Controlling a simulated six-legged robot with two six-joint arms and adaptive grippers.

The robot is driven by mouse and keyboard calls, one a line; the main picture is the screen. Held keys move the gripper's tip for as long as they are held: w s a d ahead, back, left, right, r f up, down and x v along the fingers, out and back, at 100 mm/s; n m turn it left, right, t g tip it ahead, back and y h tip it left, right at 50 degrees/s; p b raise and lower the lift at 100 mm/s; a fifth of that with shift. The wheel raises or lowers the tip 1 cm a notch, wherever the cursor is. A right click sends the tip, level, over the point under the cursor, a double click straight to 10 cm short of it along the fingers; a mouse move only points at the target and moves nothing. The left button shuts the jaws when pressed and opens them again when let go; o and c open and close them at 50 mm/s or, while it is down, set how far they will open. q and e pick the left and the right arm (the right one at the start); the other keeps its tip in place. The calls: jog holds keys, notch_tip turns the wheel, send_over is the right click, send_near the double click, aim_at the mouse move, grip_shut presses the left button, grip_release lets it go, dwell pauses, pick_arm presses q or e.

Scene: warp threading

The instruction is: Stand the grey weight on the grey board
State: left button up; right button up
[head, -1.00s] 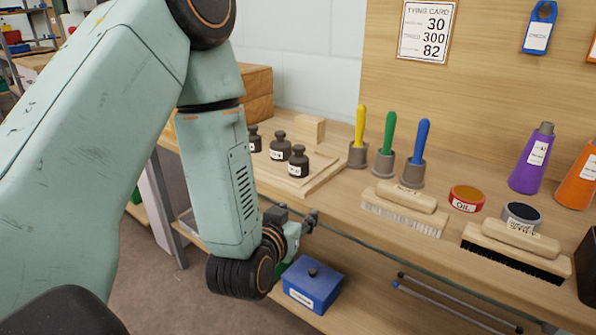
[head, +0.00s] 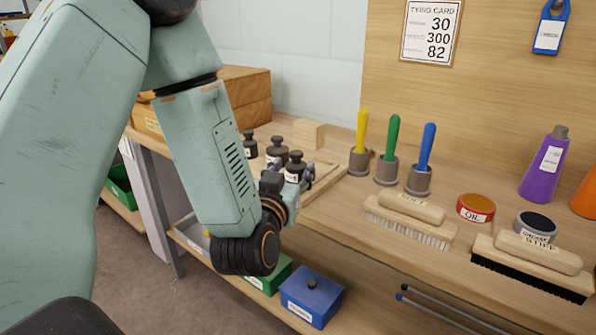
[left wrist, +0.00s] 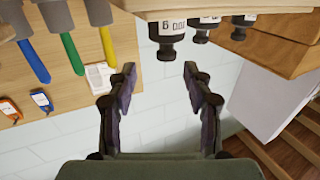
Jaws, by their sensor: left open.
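Three dark grey, bottle-shaped weights with white labels stand in a wooden tray (head: 322,185) on the bench: a back one (head: 250,146), a middle one (head: 277,149) and a front one (head: 296,161). I cannot tell which is the task's grey weight. My left gripper (head: 304,178) is just in front of the front weight and partly covers it. In the left wrist view it is open and empty (left wrist: 163,85), with the nearest weight (left wrist: 166,38) beyond its fingertips, apart from them. No grey board is clearly visible. My right gripper is not in view.
Yellow (head: 362,132), green (head: 393,138) and blue (head: 427,147) handled tools stand in grey holders right of the tray. Brushes (head: 410,217) and tins (head: 475,208) lie further right. A wooden block (head: 308,133) stands behind. A blue box (head: 311,297) sits on the lower shelf.

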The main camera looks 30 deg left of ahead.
aim_at(294, 159)
pick_arm(q)
jog(key=shift+w+a+r, duration=0.1)
jog(key=shift+w+a, duration=0.05)
jog(key=shift+w, duration=0.25)
jog(key=x, duration=0.1)
jog(key=b+x, duration=0.1)
jog(key=x, duration=0.1)
jog(key=a+b+x, duration=0.1)
jog(key=x, duration=0.1)
jog(key=shift+f, duration=0.3)
jog(key=shift+w+a, duration=0.1)
jog(key=shift+w, duration=0.3)
grip_shut()
jog(key=shift+r, duration=0.1)
